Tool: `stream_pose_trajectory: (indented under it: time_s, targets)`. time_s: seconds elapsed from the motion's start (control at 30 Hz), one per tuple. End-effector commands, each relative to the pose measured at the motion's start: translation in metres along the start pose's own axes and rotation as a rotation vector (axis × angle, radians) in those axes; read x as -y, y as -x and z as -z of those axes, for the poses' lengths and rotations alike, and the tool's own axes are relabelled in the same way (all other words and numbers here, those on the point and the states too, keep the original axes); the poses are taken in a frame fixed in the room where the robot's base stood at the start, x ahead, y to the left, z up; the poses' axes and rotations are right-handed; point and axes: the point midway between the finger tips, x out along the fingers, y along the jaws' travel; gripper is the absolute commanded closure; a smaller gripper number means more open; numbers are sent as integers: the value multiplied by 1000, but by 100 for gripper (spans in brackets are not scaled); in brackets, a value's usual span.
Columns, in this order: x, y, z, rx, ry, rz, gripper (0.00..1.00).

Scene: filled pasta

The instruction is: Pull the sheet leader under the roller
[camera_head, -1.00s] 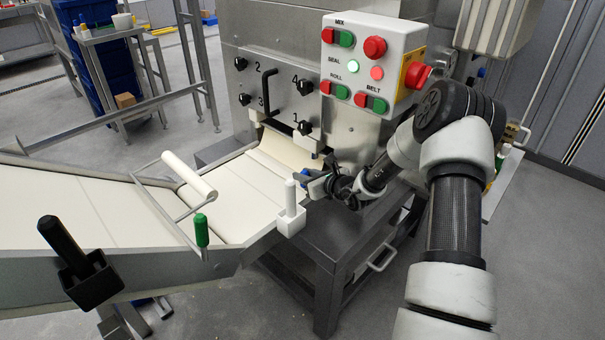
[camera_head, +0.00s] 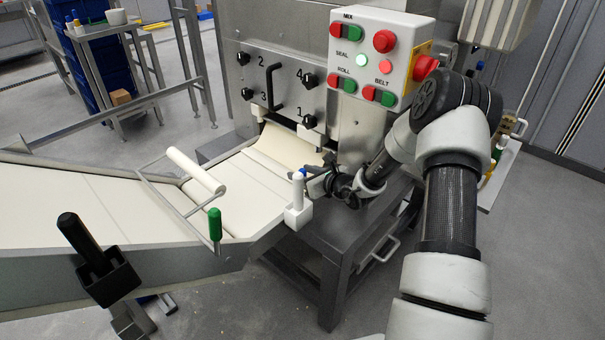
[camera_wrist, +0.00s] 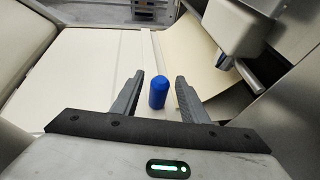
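The cream sheet leader (camera_head: 290,144) curves down from the machine front onto the cream belt. Its curved sheet also shows in the wrist view (camera_wrist: 194,58). A blue upright grip (camera_wrist: 158,92) stands between my two fingers in the wrist view, with a gap on each side. What it is fixed to is hidden. My gripper (camera_head: 312,173) is open at the right edge of the belt, beside a white post (camera_head: 296,205); it also shows in the wrist view (camera_wrist: 160,78). The white roller (camera_head: 196,171) lies on a wire frame across the belt, left of my gripper.
The control box (camera_head: 385,55) hangs above my forearm. The steel machine front (camera_head: 250,50) with black knobs stands behind the sheet. A green handle (camera_head: 215,224) and a black handle (camera_head: 78,238) rise along the conveyor's near side. The belt between roller and sheet is clear.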

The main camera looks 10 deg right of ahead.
Motion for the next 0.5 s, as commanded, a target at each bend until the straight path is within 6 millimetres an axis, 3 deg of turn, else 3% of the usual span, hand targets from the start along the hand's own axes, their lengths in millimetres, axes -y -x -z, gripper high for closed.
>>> stream_pose_trajectory:
  time_s: [0.27,0.5]
  targets:
    - [1,12,-2,-1,1,1,60]
    - [1,63,-3,-1,-1,3,60]
